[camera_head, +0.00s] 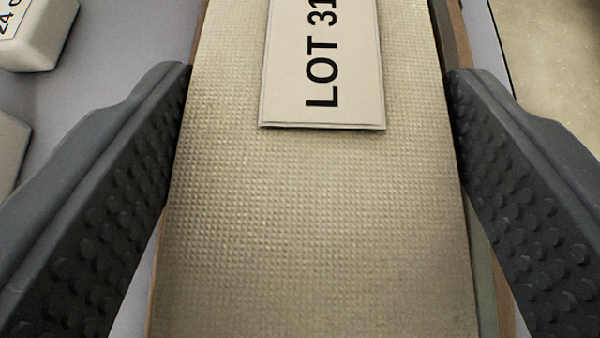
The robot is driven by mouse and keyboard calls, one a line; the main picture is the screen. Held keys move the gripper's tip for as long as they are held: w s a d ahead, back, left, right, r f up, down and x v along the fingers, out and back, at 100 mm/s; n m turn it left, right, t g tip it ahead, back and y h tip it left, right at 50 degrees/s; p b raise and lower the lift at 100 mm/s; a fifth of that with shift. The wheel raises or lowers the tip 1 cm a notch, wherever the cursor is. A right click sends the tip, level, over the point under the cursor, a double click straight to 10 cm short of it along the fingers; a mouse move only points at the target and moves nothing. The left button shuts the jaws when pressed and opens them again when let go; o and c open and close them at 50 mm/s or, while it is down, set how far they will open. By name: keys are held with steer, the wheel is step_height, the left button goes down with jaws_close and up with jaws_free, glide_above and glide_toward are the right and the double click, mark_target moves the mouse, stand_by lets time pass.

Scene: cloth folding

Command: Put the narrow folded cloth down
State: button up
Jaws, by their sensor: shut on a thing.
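The narrow folded cloth (320,220) is beige with a fine waffle texture. It runs up the middle of the head camera view, and its far and near ends are cut off by the frame. A pale label (325,75) reading "LOT 31" lies on its upper part, cut off at the top. My gripper (318,75) is shut on the cloth, with one dark studded finger along each long side. Brown and grey-green edges show beside the cloth; I cannot tell whether they are its lower layers or something under it. I cannot tell whether the cloth touches a surface.
A grey-lilac surface (110,50) shows at the left. A pale block (40,35) with a partly cut-off label stands at the upper left, and another pale block (8,150) is at the left edge. A beige speckled surface (560,60) lies beyond a dark edge at the right.

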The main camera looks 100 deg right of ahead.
steer(key=shift+f, duration=0.3)
steer(key=o, duration=1)
steer(key=shift+f+b, duration=0.15)
steer(key=shift+b, duration=0.25)
steer(key=p+v, duration=0.3)
steer(key=v, duration=1.1)
steer(key=shift+s+a+f, duration=0.1)
steer(key=shift+s, duration=0.05)
